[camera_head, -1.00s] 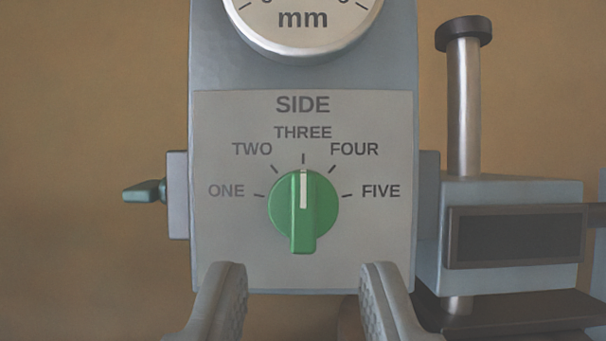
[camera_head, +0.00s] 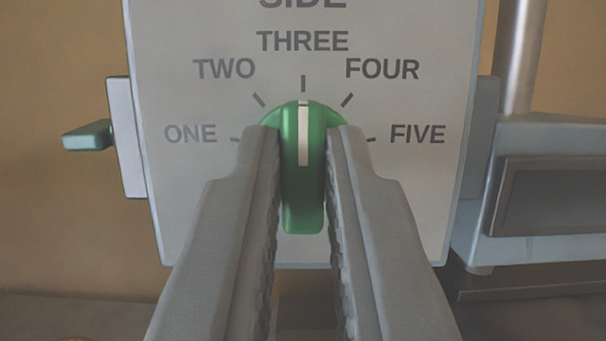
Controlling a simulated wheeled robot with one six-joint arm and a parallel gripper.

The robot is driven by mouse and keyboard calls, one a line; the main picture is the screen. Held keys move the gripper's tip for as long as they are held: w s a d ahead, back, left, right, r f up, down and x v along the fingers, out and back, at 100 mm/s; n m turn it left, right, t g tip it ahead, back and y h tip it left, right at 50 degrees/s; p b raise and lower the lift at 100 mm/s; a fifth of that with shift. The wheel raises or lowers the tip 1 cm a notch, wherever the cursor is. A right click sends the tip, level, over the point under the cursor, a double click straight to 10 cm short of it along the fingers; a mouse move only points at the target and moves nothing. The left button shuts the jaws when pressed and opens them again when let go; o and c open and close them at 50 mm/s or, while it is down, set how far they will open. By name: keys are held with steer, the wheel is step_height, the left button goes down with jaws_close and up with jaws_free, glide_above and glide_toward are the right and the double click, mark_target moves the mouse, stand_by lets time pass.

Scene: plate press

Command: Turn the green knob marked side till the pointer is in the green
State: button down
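The green knob (camera_head: 303,208) sits on the light grey panel (camera_head: 420,215) under the word SIDE, which is cut off at the top. Its white line points straight up at THREE. Marks for ONE, TWO, FOUR and FIVE fan out around it. My gripper (camera_head: 303,135) is at the knob, with one finger on each side of its grip bar. The fingers are drawn in close to the bar, but I cannot tell whether they touch it. The dial with the pointer is out of view above.
A small green lever (camera_head: 88,136) sticks out from a block (camera_head: 126,137) on the panel's left side. A metal post (camera_head: 521,60) and a blue-grey housing (camera_head: 550,190) stand close on the right. A brown wall is behind.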

steer(key=shift+n, duration=0.4)
steer(key=n+y, duration=0.1)
steer(key=n, duration=0.1)
steer(key=n+y, duration=0.2)
steer(key=n, duration=0.1)
steer(key=shift+d+g, duration=0.15)
steer(key=shift+g, duration=0.15)
steer(key=shift+n+g+y, duration=0.35)
steer(key=shift+n+y, duration=0.25)
steer(key=shift+n, duration=0.7)
steer(key=shift+n+g+y, duration=0.35)
steer(key=shift+n+y, duration=0.25)
steer(key=shift+n, duration=1)
steer(key=c, duration=1.5)
jaws_free()
steer(key=shift+o, duration=0.2)
steer(key=shift+s, duration=0.1)
steer(key=v, duration=1.7)
